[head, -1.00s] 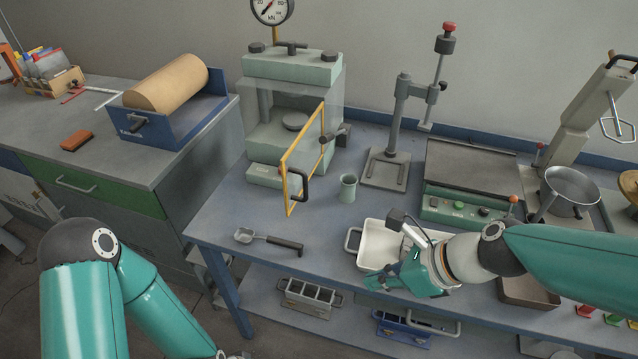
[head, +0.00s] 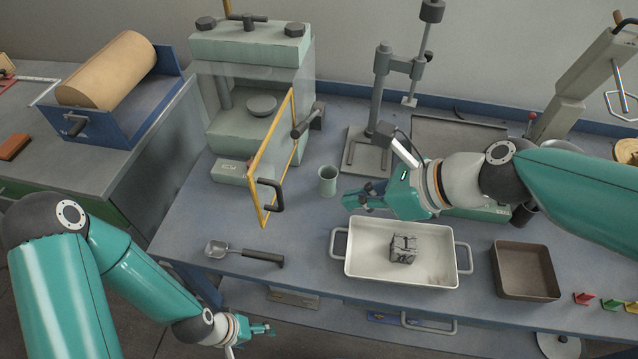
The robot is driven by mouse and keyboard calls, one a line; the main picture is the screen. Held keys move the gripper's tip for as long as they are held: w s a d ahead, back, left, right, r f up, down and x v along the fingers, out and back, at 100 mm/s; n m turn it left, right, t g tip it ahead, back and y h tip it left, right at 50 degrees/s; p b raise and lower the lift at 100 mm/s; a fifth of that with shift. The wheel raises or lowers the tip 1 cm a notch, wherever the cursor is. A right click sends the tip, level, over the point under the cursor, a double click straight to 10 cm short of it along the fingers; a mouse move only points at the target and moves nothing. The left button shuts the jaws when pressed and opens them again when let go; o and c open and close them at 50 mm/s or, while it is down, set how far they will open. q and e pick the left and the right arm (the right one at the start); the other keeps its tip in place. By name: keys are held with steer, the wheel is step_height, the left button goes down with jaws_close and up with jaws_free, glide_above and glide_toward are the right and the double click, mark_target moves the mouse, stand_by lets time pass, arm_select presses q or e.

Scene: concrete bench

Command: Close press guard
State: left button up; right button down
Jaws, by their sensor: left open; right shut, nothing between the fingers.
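The press (head: 250,80) is a pale green machine at the back left of the bench. Its guard (head: 272,160) is a clear panel in a yellow frame with a black handle (head: 268,196). The guard stands swung open, jutting toward the front of the bench. My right gripper (head: 352,198) is shut and empty, above the bench to the right of the guard handle and the green cup, apart from the handle. My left gripper (head: 262,330) is open and low, in front of the bench edge, away from the press.
A green cup (head: 327,181) stands just right of the guard. A scoop (head: 245,253) lies in front of it. A white tray (head: 360,268) holding a dark block (head: 403,249) and a brown tray (head: 525,270) are to the right. A drill-like stand (head: 384,100) rises behind.

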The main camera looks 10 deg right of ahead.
steer(key=a+r+b+x, duration=0.1)
steer(key=r+x, duration=0.1)
steer(key=x, duration=1)
steer(key=shift+w+a+b, duration=0.35)
steer(key=shift+w+a, duration=0.15)
steer(key=shift+a, duration=0.05)
steer(key=shift+a+f, duration=0.1)
